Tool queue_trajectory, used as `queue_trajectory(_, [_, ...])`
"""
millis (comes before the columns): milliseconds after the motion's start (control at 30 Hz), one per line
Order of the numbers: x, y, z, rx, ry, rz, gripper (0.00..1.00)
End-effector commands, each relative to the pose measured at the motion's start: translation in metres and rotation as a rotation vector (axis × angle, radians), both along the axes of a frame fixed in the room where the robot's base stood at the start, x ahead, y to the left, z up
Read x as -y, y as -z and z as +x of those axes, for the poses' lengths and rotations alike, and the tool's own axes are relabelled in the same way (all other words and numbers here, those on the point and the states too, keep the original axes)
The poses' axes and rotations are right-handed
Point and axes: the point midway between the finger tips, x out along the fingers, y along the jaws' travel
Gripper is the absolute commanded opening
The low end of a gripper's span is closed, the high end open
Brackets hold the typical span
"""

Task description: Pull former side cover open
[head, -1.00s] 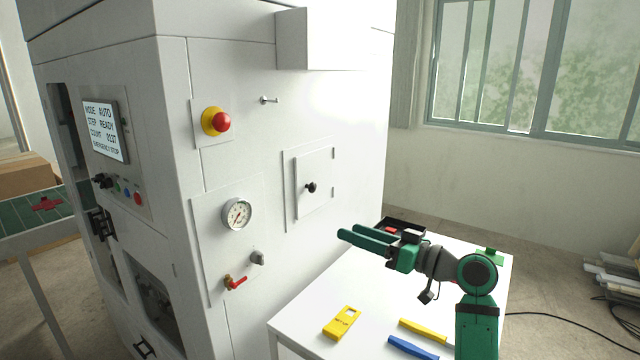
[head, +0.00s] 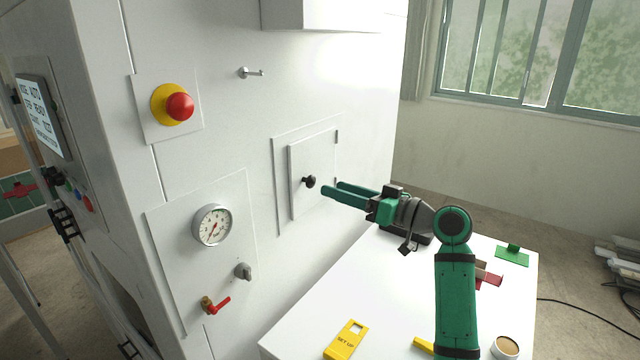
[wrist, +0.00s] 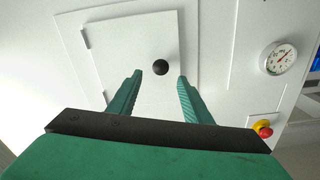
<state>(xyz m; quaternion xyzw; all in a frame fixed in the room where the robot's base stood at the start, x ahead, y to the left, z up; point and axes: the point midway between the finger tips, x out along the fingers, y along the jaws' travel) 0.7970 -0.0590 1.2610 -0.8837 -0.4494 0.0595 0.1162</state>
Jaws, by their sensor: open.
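The side cover (head: 316,165) is a white square panel with a hinge on its right edge, set in a frame on the machine's white side wall. It looks shut. Its black round knob (head: 309,182) sits near the cover's left edge. My green gripper (head: 334,188) is open and empty, its fingertips close to the knob in the head view. In the wrist view, the knob (wrist: 160,67) lies ahead of and between the two spread fingers (wrist: 158,88), slightly beyond their tips. I see no contact with it.
A pressure gauge (head: 212,225), a red valve lever (head: 216,305) and a red emergency button (head: 179,107) are left of the cover. A white table (head: 300,320) below holds a yellow tag (head: 346,340), a cup (head: 505,347) and a green piece (head: 512,255).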

Motion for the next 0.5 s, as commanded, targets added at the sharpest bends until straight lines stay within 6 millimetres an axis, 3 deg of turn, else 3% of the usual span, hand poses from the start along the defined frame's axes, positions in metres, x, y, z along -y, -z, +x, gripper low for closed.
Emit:
queue_trajectory(300, [-0.040,0.000,0.028,0.000,-0.002,0.000,0.45])
queue_trajectory(500, [-0.050,0.000,0.035,0.000,-0.002,0.000,0.45])
